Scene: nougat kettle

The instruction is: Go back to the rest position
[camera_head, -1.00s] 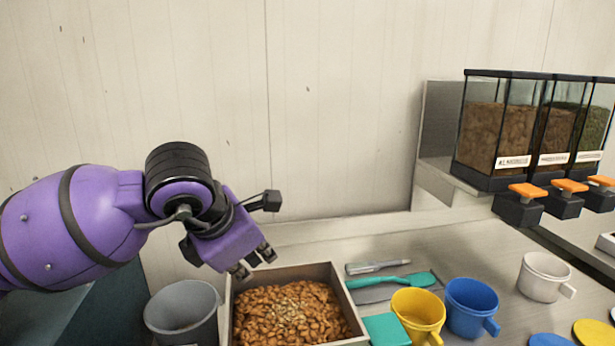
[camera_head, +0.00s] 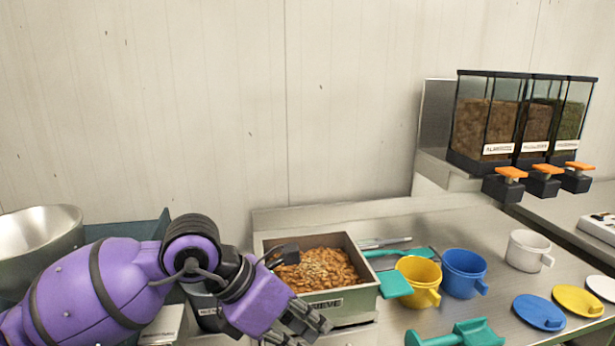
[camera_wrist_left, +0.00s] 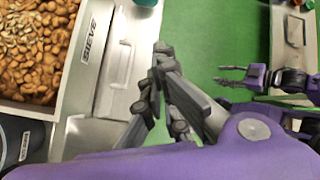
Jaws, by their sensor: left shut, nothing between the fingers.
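My left gripper (camera_head: 306,326) is low in the head view, in front of the metal box labelled SIEVE (camera_head: 330,305). It is shut and empty; in the left wrist view its fingertips (camera_wrist_left: 161,58) meet, over the green floor beside the counter edge. My right gripper (camera_wrist_left: 232,75) shows only in the left wrist view, at the right. Its two fingers are apart with nothing between them.
The sieve box holds brown nuts (camera_head: 318,268). A yellow cup (camera_head: 418,285), blue cup (camera_head: 463,275), white cup (camera_head: 526,252), teal scoop (camera_head: 462,334) and lids (camera_head: 540,312) stand to the right. A steel bowl (camera_head: 38,232) is at left. Dispensers (camera_head: 520,120) stand behind.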

